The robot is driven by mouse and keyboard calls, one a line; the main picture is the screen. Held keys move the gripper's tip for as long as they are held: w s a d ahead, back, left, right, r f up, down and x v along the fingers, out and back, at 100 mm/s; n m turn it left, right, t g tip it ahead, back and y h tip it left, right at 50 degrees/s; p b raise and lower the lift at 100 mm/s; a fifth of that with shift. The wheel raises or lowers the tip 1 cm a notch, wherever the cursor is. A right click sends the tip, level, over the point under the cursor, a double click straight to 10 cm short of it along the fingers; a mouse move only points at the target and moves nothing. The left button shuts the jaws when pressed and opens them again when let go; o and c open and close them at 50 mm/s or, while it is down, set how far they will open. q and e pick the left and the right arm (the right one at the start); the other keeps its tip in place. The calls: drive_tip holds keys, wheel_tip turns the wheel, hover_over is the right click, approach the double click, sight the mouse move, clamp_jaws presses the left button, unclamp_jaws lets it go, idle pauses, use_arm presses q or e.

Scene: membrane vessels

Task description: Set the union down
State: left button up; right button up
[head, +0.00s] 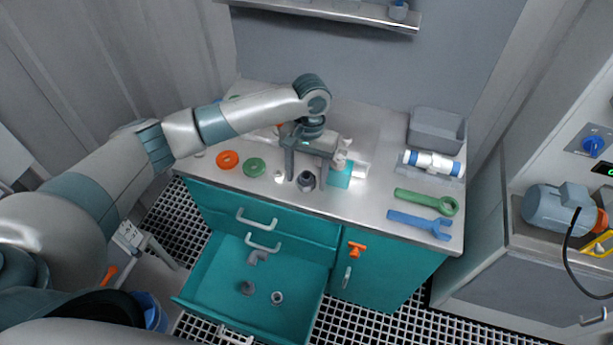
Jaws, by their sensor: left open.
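A dark grey fitting that looks like the union (306,181) stands on the metal worktop near its front edge. My left gripper (306,176) reaches down over it from above. Its two fingers are spread wide, one on each side of the fitting, with visible gaps. Whether the fitting's underside rests fully on the worktop is hard to tell at this size.
The worktop (376,199) carries an orange ring (227,159), a green ring (254,167), green (425,202) and blue (418,223) wrenches, a white cylinder (432,163) and a grey bin (437,130). An open teal drawer (215,285) below holds several grey fittings.

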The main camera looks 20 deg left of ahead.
use_arm(q)
wheel_tip(320, 180, up, 12)
drive_tip(key=w+b, duration=0.1)
drive_tip(key=b, duration=0.2)
drive_tip(key=shift+w+f, duration=0.15)
drive_tip(key=shift+w, duration=0.1)
idle(0.7)
